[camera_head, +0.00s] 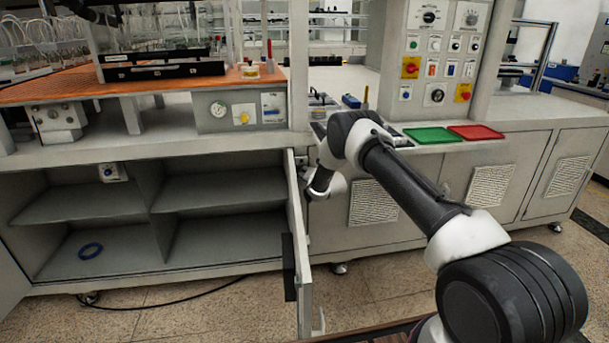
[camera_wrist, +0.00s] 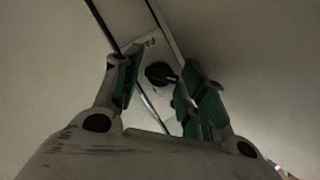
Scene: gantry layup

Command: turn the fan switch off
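In the wrist view, a dark round knob (camera_wrist: 160,73) sits on a pale narrow plate (camera_wrist: 148,45) with small lettering too blurred to read surely; it appears to be the fan switch. My gripper (camera_wrist: 163,78) is open, with its green-padded fingers on either side of the knob in the picture. I cannot tell whether the right finger touches it. In the head view, my arm reaches down beside the open cabinet door (camera_head: 297,235), and my gripper's fingers are hidden. A small plate (camera_head: 302,160) shows near the door's upper edge.
The open door stands out beside my arm. Above are a control panel (camera_head: 435,70), a green tray (camera_head: 433,135) and a red tray (camera_head: 476,132). A cable (camera_head: 190,302) lies on the floor.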

